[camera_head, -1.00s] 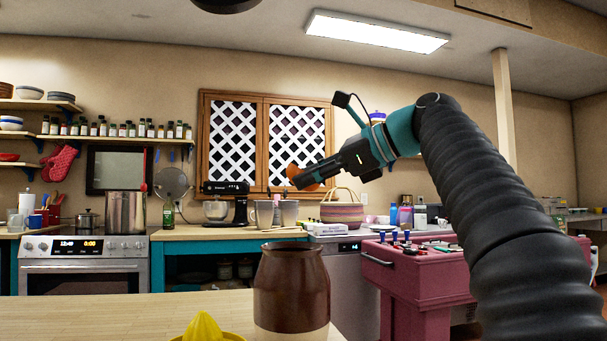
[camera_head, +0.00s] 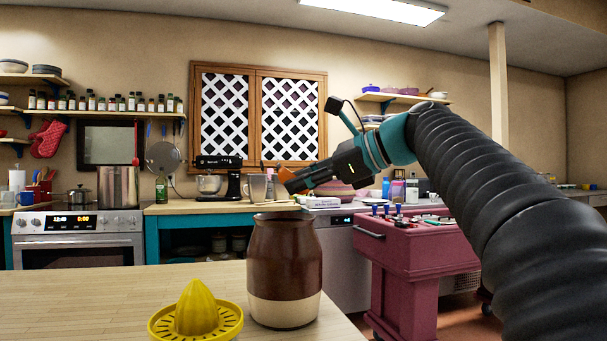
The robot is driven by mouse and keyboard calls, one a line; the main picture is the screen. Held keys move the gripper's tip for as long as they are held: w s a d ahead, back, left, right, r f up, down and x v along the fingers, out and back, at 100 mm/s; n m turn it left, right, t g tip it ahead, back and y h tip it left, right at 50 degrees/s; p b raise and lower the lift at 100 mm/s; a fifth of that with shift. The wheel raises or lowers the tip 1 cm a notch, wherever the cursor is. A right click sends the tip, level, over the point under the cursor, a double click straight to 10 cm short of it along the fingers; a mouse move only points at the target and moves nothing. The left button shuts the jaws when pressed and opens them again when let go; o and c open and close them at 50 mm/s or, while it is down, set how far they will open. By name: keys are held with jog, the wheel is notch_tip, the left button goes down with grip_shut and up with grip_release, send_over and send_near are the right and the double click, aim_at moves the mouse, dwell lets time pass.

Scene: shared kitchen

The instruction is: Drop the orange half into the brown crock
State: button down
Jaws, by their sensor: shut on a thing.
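The brown crock (camera_head: 286,262) stands upright on the light wooden table, with a brown upper part and a cream base. Its mouth faces up; the inside is hidden. My gripper (camera_head: 291,181) is shut on the orange half (camera_head: 286,175), of which a small orange part shows at the fingertips. In the picture, the gripper and the orange half are above the crock's mouth, apart from it. I cannot tell how far they are from it in depth.
A yellow citrus juicer (camera_head: 197,312) stands on the table (camera_head: 85,300) left of the crock. A maroon cart (camera_head: 415,255) stands to the right. The stove (camera_head: 78,238) and back counter are beyond. The table's left part is clear.

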jog(key=c, duration=1)
grip_release()
jog(key=shift+o, duration=0.2)
jog(key=v, duration=1.2)
